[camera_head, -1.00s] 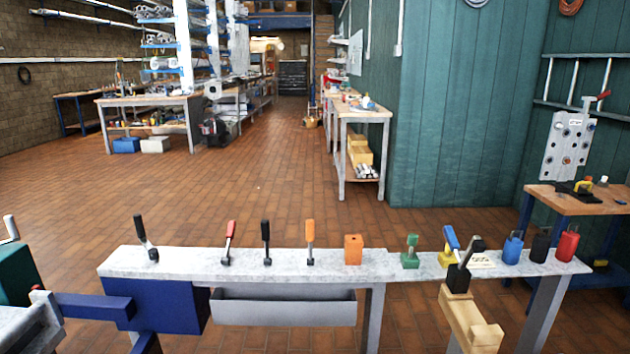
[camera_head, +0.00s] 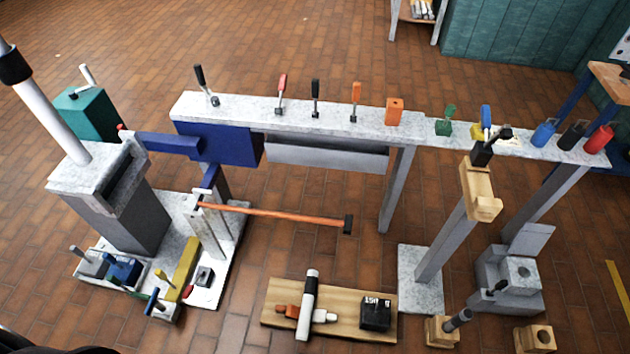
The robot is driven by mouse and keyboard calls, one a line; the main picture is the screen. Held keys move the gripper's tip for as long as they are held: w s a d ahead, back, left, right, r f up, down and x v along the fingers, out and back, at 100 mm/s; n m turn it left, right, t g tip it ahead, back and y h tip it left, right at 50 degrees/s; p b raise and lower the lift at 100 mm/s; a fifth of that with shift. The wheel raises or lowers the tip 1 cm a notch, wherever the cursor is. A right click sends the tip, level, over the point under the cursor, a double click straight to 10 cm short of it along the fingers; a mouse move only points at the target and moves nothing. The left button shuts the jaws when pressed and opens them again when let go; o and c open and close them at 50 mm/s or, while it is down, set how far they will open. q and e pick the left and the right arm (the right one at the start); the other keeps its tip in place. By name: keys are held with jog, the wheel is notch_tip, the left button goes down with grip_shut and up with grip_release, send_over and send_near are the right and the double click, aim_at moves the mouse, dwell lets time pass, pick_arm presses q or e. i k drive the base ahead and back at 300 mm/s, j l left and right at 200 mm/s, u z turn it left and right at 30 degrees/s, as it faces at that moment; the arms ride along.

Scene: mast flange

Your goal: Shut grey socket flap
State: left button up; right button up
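What looks like the grey socket is a pale grey block (camera_head: 508,278) low at the right of the camera_head view, with a round feature on its upper face. A flat grey panel, apparently its flap (camera_head: 532,238), stands raised and tilted at the block's far side, apart from the round feature. How the flap is hinged is too small to tell. Neither of my grippers is in view.
A long grey beam (camera_head: 300,110) carries several handles and coloured blocks. A wooden post head (camera_head: 480,193) rises left of the socket. Wooden blocks (camera_head: 442,331) (camera_head: 535,338) lie in front. A wooden board (camera_head: 345,325) holds a white-and-black tool. An orange bar (camera_head: 275,213) sticks out at left.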

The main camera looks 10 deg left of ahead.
aim_at(532, 238)
jog(key=k+j, duration=0.25)
jog(key=k, duration=0.25)
jog(key=k+j, duration=0.25)
jog(key=k, duration=0.3)
jog(key=z, duration=1.25)
jog(key=i+l+z, duration=0.3)
jog(key=i+z, duration=0.2)
jog(key=i+l+z, duration=0.1)
jog(key=i+z, duration=0.35)
jog(key=i, duration=0.15)
jog(key=i+j+z, duration=0.15)
jog(key=i+z, duration=0.35)
jog(key=i+l+u, duration=0.15)
jog(key=i, duration=0.3)
jog(key=i+l+u, duration=0.15)
jog(key=i, duration=0.25)
jog(key=i+l+u, duration=0.1)
jog(key=i, duration=0.35)
jog(key=i+l+u, duration=0.15)
jog(key=i+l, duration=0.15)
jog(key=i+u, duration=0.25)
jog(key=u, duration=0.2)
jog(key=i+u, duration=0.25)
jog(key=u, duration=0.15)
jog(key=i+u, duration=0.25)
jog(key=u, duration=0.2)
jog(key=i+l+u, duration=0.2)
jog(key=u, duration=0.25)
jog(key=i+l+u, duration=0.2)
jog(key=u, duration=0.25)
